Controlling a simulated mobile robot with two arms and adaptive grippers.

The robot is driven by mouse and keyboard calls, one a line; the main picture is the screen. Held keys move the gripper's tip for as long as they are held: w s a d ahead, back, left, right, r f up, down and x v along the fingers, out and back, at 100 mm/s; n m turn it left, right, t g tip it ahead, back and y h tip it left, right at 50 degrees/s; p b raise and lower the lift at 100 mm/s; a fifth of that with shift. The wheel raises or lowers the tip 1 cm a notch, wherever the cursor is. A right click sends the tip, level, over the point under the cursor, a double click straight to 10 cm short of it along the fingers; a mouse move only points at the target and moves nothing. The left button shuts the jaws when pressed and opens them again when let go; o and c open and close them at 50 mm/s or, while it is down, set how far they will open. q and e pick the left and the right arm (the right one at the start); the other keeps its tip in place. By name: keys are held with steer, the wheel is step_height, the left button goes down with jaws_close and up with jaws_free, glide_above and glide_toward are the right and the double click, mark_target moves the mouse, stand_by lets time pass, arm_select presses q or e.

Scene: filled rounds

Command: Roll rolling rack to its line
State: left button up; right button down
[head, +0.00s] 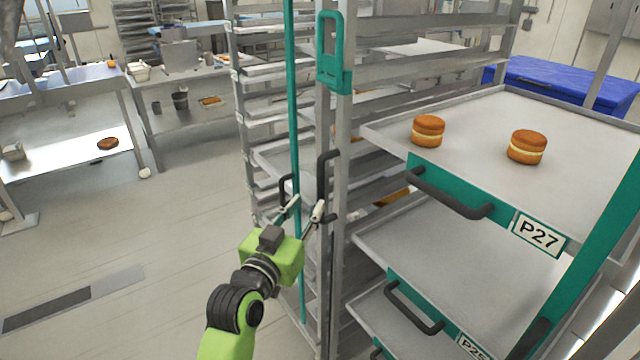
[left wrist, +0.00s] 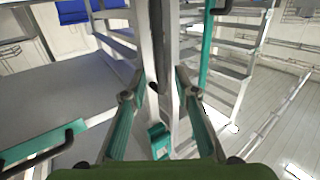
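A tall metal rack with several tray levels (head: 341,230) stands at the centre and right of the head view. It has upright posts, a teal latch plate (head: 335,75) and black handles (head: 325,172) on the near side. My left gripper (head: 303,208) is in front of the posts, close to the black handles. In the left wrist view its two teal-padded fingers (left wrist: 159,95) are spread apart, with a pale post (left wrist: 152,60) visible between and beyond them. I cannot tell whether the fingers touch anything. My right gripper is not in view. I cannot make out which floor mark is the line.
A pull-out tray labelled P27 (head: 590,140) holds two filled rounds (head: 428,131) (head: 527,147). A blue bin (head: 560,82) stands behind it. Worktables (head: 205,118) stand at the back left. The floor (head: 160,220) at left is open, with a grey strip (head: 75,297) on it.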

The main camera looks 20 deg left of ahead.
mark_target(319, 189)
arm_select(q)
steer(key=w, duration=0.6)
steer(key=w+p, duration=0.1)
steer(key=w, duration=0.1)
steer(key=shift+w+d+f, duration=0.1)
steer(key=shift+w+d, duration=0.25)
steer(key=shift+w, duration=0.05)
jaws_close()
